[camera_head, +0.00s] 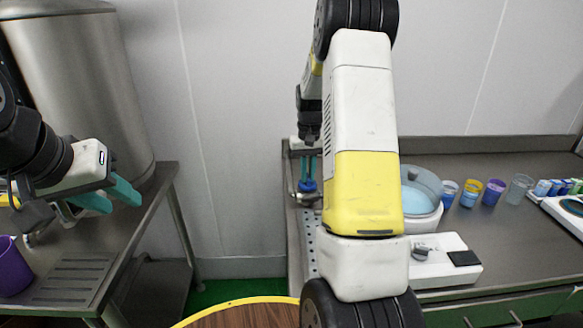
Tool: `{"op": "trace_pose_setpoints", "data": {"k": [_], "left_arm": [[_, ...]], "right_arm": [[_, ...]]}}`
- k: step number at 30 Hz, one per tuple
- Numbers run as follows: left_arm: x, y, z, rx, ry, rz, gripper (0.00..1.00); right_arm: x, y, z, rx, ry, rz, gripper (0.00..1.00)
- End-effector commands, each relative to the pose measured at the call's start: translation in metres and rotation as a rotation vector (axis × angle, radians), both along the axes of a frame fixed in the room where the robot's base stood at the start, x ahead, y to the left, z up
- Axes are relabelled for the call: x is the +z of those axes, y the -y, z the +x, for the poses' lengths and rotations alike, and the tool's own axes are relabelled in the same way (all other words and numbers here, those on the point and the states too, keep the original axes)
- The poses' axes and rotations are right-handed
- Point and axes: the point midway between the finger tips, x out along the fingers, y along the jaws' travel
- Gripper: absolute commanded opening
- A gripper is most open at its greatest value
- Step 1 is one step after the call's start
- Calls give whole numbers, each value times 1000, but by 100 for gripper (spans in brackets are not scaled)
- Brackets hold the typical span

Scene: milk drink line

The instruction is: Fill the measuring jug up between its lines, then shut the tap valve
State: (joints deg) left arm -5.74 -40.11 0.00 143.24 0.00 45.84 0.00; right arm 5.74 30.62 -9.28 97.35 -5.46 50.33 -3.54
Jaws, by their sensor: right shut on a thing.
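My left gripper (106,196) is over the left steel table, its teal fingers apart with nothing seen between them. My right gripper (307,172) points down at the left end of the right counter. Its teal fingers are shut on a small blue thing (307,186) with metal around it; I cannot tell whether this is the tap valve. A purple vessel (12,268) stands at the left edge, cut off by the picture. I cannot tell whether it is the measuring jug. No lines or liquid level can be read.
My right arm hides part of the right counter (500,225). A lidded bowl (421,195), a white device (445,258) and several cups (493,192) stand there. A gap separates the tables.

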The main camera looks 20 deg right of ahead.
Motion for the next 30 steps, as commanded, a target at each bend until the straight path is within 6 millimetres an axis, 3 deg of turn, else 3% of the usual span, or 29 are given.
{"op": "trace_pose_setpoints", "data": {"k": [9, 26, 27, 30], "left_arm": [[0, 0, 0, 0, 0, 0, 36], [0, 0, 0, 0, 0, 0, 36], [0, 0, 0, 0, 0, 0, 36], [0, 0, 0, 0, 0, 0, 36]], "right_arm": [[1, 0, 1, -126, 3, 0, 0], [1, 0, 1, -154, 3, 1, 0], [1, 0, 1, -154, 3, 0, 20], [1, 0, 1, -154, 2, 0, 34]]}}
